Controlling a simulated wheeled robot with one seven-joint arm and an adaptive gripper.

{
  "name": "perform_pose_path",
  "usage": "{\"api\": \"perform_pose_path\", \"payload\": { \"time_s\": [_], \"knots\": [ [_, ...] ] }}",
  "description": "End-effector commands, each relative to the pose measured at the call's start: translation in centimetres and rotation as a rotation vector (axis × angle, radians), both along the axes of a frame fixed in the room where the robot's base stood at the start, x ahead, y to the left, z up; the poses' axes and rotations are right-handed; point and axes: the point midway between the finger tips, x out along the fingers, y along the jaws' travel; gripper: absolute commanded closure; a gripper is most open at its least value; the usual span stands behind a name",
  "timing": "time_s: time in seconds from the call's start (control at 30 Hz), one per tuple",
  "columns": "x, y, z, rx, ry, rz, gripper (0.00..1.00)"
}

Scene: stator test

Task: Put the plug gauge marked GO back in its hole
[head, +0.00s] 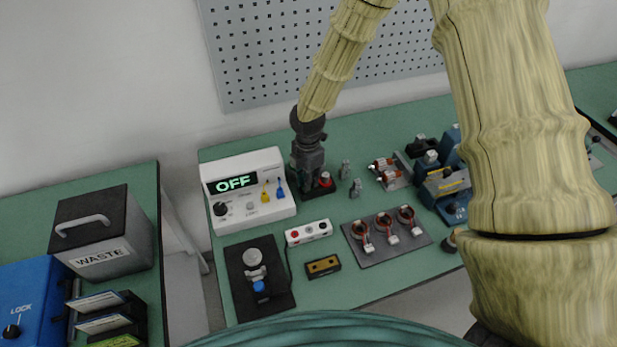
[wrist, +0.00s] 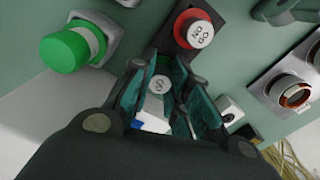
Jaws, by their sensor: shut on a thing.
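My gripper (head: 306,174) is shut on the GO plug gauge and points down at the dark gauge block (head: 320,190), right of the white tester. In the wrist view, my gripper (wrist: 160,92) has the round, pale marked end of the GO gauge (wrist: 159,84) between its teal finger pads. The red-collared NO GO gauge (wrist: 200,34) stands in the block beside it; it also shows in the head view (head: 325,179). The gauge's lower end and the GO hole are hidden by the fingers, so I cannot tell whether it is in the hole.
The white tester (head: 247,190) reading OFF stands close left of my gripper. Small grey metal pieces (head: 355,188) stand to the right. A plate with copper-wound stators (head: 425,240) lies front right. A green cylinder (wrist: 65,50) is left in the wrist view.

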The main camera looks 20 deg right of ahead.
Motion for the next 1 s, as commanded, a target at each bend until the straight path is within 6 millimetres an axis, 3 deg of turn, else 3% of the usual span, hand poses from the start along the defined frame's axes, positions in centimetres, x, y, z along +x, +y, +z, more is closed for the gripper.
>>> {"api": "perform_pose_path", "payload": {
  "time_s": [0.23, 0.27, 0.4, 0.77, 1.0],
  "knots": [
    [0.0, 0.0, -0.1, 0.0, 0.0, 0.0, 1.0],
    [0.0, 0.0, -0.1, 0.0, 0.0, 0.0, 0.79],
    [0.0, 0.0, -0.1, 0.0, 0.0, 0.0, 0.57],
    [0.0, 0.0, 0.2, 0.0, 0.0, 0.0, 0.57],
    [0.1, 0.0, 2.9, 0.001, -0.002, 0.0, 0.57]
  ]
}}
